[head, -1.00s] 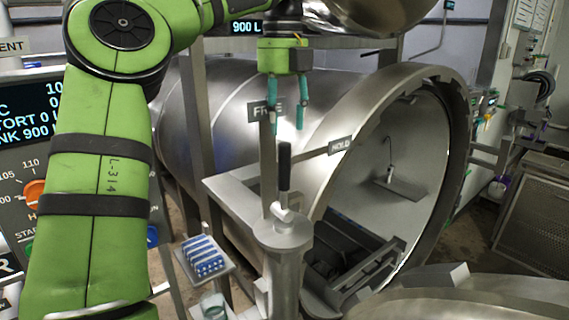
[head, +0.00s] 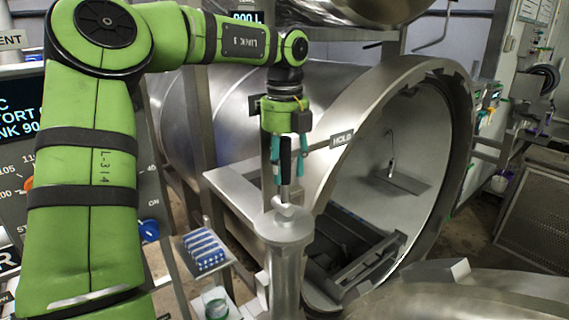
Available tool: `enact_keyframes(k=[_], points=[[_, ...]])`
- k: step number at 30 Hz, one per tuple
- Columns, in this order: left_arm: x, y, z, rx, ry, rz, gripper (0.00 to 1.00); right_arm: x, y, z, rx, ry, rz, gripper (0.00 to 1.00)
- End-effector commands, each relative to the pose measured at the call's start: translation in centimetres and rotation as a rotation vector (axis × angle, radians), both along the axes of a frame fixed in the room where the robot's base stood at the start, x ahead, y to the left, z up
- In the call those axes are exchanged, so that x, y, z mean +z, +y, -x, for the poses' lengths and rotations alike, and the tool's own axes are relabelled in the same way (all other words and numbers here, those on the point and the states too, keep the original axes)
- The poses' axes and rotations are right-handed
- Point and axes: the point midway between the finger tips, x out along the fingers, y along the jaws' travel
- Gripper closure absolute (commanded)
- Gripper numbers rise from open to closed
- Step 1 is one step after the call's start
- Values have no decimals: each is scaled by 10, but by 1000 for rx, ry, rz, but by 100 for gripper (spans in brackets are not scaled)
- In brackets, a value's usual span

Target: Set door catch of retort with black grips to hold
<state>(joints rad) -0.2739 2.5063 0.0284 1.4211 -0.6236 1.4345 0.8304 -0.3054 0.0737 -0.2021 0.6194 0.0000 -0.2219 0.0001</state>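The door catch is a lever with a black grip (head: 285,157), standing upright on a steel post (head: 285,228) in front of the open steel retort (head: 340,195). The HOLD sign (head: 342,138) is to the right of the lever. The FREE sign (head: 254,104) is to its left, mostly hidden behind my gripper. My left gripper (head: 288,178) points down over the lever with its teal fingers apart, one on each side of the black grip. I cannot tell whether either finger touches it. My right gripper is not in view.
A control panel (head: 90,190) with a blue knob stands at left, partly behind my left arm. A small shelf (head: 226,262) with a blue-and-white stack (head: 204,250) is left of the post. A perforated metal cart (head: 535,210) stands at right.

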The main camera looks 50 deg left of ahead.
Motion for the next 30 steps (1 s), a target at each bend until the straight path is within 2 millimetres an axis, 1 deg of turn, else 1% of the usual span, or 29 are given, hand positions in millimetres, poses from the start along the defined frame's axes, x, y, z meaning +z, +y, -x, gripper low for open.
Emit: enact_keyframes(k=[1,2,3,13,27,30], points=[[0,0,0,0,0,0,73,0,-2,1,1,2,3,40],[0,0,0,0,0,0,85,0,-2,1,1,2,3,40],[0,0,0,0,0,0,100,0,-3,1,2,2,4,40],[0,1,-3,2,33,-6,100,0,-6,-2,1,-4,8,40],[-4,-3,-32,-10,280,-33,100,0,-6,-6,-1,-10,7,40],[-4,-3,-36,-10,319,-37,100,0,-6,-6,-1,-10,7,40]])
